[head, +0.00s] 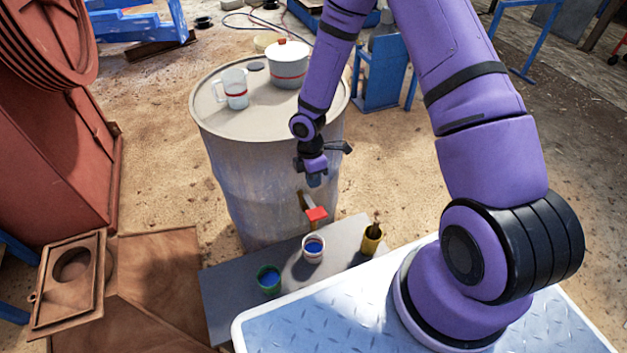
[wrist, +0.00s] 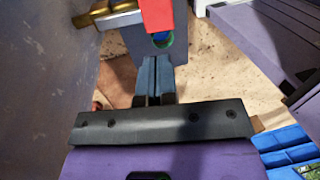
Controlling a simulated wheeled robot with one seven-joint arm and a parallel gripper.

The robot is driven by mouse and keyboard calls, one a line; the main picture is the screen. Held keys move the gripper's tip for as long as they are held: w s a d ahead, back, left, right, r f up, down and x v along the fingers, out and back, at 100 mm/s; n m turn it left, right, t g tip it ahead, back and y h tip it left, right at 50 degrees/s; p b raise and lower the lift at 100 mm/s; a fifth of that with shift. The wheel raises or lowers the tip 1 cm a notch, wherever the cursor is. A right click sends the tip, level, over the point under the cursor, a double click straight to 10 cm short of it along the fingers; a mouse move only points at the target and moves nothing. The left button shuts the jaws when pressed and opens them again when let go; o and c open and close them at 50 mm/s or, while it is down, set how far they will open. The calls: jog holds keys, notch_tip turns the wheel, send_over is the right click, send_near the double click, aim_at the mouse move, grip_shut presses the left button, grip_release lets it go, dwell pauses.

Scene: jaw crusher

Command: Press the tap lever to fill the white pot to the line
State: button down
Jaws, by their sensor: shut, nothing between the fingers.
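The tap (head: 307,203) comes out low on the drum's side, with its red lever (head: 316,214) on top; in the wrist view the brass tap (wrist: 108,14) and red lever (wrist: 157,14) are at the top edge. A small white pot (head: 313,255) stands under the tap on the grey board, with blue liquid inside; I cannot tell its level against a line. My gripper (head: 315,182) is shut and empty, pointing down beside the drum, above and apart from the lever. Its closed fingers also show in the wrist view (wrist: 153,80).
A green pot (head: 268,282) with blue liquid and a yellow pot (head: 372,240) holding dark items stand on the grey board (head: 225,290). The drum (head: 235,175) carries a measuring jug (head: 235,90) and a larger lidded white pot (head: 288,68). A rusty machine (head: 50,130) stands left.

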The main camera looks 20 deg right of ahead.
aim_at(319, 215)
jog(key=x, duration=1.1)
jog(key=shift+f, duration=0.1)
jog(key=x, duration=0.4)
jog(key=shift+s+f, duration=0.15)
jog(key=shift+s, duration=0.3)
jog(key=shift+s+f, duration=0.15)
jog(key=shift+f, duration=0.1)
jog(key=shift+s, duration=0.1)
dwell(1.1)
